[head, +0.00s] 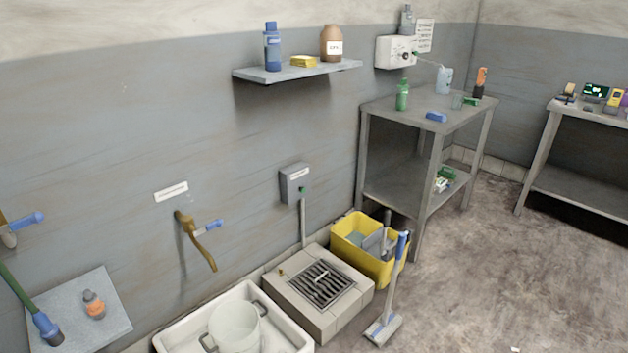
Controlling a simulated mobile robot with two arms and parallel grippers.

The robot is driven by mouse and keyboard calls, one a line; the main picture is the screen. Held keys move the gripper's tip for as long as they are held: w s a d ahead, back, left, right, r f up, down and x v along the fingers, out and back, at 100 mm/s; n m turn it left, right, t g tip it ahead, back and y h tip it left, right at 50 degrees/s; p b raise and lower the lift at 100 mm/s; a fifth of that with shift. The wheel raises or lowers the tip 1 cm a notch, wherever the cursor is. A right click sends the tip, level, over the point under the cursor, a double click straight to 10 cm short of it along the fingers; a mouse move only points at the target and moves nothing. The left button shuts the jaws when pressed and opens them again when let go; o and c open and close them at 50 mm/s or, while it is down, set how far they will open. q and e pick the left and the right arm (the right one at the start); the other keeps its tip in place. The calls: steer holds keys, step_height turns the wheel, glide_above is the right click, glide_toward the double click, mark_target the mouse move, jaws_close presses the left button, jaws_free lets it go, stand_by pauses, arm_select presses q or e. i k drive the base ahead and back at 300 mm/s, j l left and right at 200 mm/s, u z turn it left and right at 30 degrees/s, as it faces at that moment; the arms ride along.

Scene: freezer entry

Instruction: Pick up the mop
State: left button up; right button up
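A mop-like tool (395,285) stands on the floor in the head view, right of centre near the bottom. It has a short upright shaft, blue near the top, and a flat pale head (383,329) resting on the floor. It leans slightly, in front of a yellow bucket (357,254); whether it touches the bucket I cannot tell. Grey parts show inside the bucket. Another long tool with a green handle and a blue part (46,329) shows at the lower left. I cannot tell for certain which tool is the mop. Neither of my grippers is in view.
A raised floor drain (288,289) and a white basin (176,341) holding a pot (234,327) lie left of the tool. A metal table (385,104) stands behind the bucket, another (555,186) at far right.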

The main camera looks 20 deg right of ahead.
mark_target(379, 332)
steer(key=z, duration=1.35)
